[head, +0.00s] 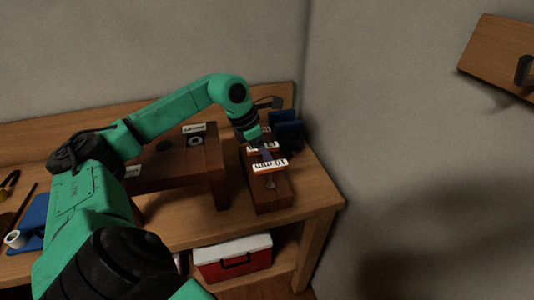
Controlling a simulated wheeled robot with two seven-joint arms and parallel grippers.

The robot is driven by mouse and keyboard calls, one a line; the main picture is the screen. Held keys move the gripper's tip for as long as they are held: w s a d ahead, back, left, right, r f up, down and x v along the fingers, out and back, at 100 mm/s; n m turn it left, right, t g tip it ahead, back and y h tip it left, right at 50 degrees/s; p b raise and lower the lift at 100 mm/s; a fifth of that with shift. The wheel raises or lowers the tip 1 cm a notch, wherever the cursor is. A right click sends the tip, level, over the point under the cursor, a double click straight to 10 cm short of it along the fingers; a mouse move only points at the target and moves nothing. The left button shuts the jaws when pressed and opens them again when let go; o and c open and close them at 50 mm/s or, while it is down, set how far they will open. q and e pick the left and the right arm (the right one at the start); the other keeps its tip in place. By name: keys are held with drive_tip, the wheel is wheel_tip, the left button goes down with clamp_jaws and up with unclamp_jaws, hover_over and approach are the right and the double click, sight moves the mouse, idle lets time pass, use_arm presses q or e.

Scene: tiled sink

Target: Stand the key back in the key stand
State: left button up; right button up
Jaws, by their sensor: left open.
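The key stand (272,200) is a dark wooden block near the right end of the bench, with several white labels edged in orange, the front one reading "10 mm". A small grey metal piece (270,184), possibly the key, shows at the stand's front below that label; I cannot tell whether it is seated. My left gripper (263,150) is open and points down over the stand, just behind the front label. The gripper and wrist hide part of the stand's rear. My right gripper is not in view.
A raised wooden shelf (185,160) with labelled holes stands left of the stand. Dark blue objects (287,132) sit behind it near the wall. A red and white cooler box (232,258) is under the bench. A blue mat (37,212) with a white roll (15,238) lies far left.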

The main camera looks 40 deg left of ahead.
use_arm(q)
drive_tip(key=b+v, duration=0.1)
drive_tip(key=v, duration=0.5)
drive_tip(key=shift+a+r, duration=0.1)
drive_tip(key=p+v, duration=0.1)
drive_tip(key=v, duration=0.7)
drive_tip(key=shift+r, duration=0.15)
